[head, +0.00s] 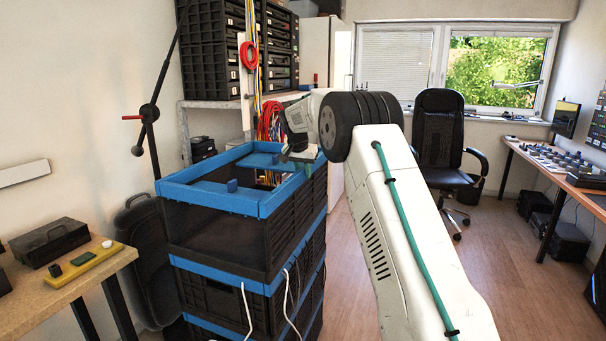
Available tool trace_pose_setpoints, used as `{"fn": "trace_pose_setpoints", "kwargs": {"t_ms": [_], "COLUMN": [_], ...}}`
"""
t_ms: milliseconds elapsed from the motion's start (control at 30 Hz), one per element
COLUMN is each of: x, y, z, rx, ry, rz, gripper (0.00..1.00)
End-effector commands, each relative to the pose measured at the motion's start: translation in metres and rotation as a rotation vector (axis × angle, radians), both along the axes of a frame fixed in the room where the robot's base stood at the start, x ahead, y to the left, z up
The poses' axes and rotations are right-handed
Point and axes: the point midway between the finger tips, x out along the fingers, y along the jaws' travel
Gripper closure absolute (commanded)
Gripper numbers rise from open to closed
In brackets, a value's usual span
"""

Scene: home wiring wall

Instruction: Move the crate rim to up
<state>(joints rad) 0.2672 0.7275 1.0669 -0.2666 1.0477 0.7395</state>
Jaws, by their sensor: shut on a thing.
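The crate rim (212,198) is the blue band around the top of the uppermost black crate (222,238) in a stack left of centre. It stands level above the crate's dark side walls. My gripper (300,157) is at the rim's right side toward the back, shut on it. My wrist and arm reach in from the right and hide part of that corner. The exact finger contact is small and hard to make out. Blue parts and some cables show inside the rim.
More crates with white cables (247,310) hanging down stand below. A wooden table (70,277) with a yellow strip is at left. A black lever pole (149,112) stands behind it. An office chair (438,130) and desk are at right. Floor between is clear.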

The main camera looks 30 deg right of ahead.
Motion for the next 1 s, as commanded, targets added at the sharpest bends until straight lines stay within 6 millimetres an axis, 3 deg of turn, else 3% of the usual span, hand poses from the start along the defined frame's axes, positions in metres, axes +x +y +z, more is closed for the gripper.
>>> {"fn": "trace_pose_setpoints", "kwargs": {"t_ms": [33,67,133,467,800,1000], "x": [0.001,0.001,0.001,0.000,-0.013,-0.017], "y": [-0.001,-0.001,-0.001,0.001,0.016,0.023], "z": [0.008,0.008,0.008,0.008,0.056,0.075], "rx": [-0.006,-0.006,-0.005,-0.003,-0.004,-0.003], "ry": [-0.012,-0.012,-0.012,-0.008,-0.009,-0.009], "rz": [0.000,0.000,0.000,0.001,0.001,0.001], "gripper": [1.00,0.75,0.58,0.58,0.58,0.58]}}
